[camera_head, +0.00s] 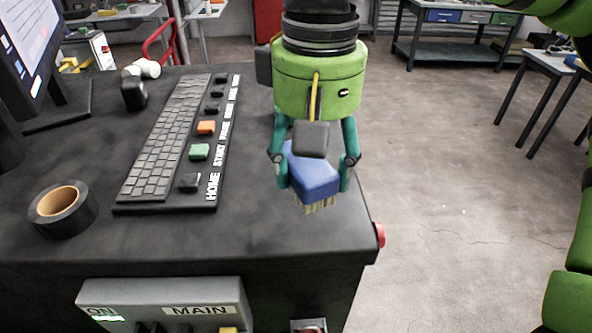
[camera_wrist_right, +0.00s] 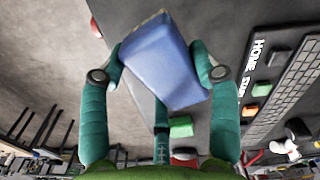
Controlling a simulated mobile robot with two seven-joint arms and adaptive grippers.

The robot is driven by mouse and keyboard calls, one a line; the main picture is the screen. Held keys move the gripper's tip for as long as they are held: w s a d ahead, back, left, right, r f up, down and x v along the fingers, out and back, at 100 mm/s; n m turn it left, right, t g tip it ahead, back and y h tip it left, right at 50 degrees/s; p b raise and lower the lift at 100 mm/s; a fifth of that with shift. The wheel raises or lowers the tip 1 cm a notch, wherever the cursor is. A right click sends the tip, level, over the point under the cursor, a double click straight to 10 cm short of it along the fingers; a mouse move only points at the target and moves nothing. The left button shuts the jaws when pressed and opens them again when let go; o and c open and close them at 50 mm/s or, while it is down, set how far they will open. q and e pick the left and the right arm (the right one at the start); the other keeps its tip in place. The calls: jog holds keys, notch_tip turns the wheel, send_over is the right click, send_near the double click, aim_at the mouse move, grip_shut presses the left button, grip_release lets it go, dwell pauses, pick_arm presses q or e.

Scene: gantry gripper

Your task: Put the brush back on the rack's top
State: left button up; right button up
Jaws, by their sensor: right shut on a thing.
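The brush (camera_head: 314,178) has a blue body with pale bristles pointing down. My right gripper (camera_head: 316,182) is shut on it, with teal fingers on both sides of the blue body. It holds the brush over the right front part of the black console top, near the edge. The right wrist view shows the brush (camera_wrist_right: 160,62) between the two fingertips (camera_wrist_right: 158,60). My left gripper is not in view. I cannot make out a rack in either view.
The black console (camera_head: 260,235) carries a keyboard panel (camera_head: 165,140) with colored buttons, a tape roll (camera_head: 63,208) and a monitor (camera_head: 30,45). A red button (camera_head: 380,235) sticks out on its right side. Open floor (camera_head: 450,190) lies to the right, with workbenches (camera_head: 455,50) beyond.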

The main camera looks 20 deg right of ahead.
aim_at(297, 160)
jog(key=w+f, duration=0.1)
jog(key=w+a, duration=0.1)
jog(key=shift+w+f+p, duration=0.3)
jog(key=shift+f, duration=0.1)
notch_tip(297, 160, down, 3)
jog(key=shift+f+p, duration=0.1)
jog(key=shift+p, duration=0.35)
jog(key=shift+f, duration=0.4)
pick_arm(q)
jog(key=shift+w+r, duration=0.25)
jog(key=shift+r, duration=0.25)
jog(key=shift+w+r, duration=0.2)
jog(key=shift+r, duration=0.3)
pick_arm(e)
jog(key=o, duration=1)
jog(key=shift+r, duration=0.15)
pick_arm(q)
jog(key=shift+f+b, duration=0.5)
pick_arm(e)
notch_tip(297, 160, up, 12)
jog(key=shift+f, duration=0.1)
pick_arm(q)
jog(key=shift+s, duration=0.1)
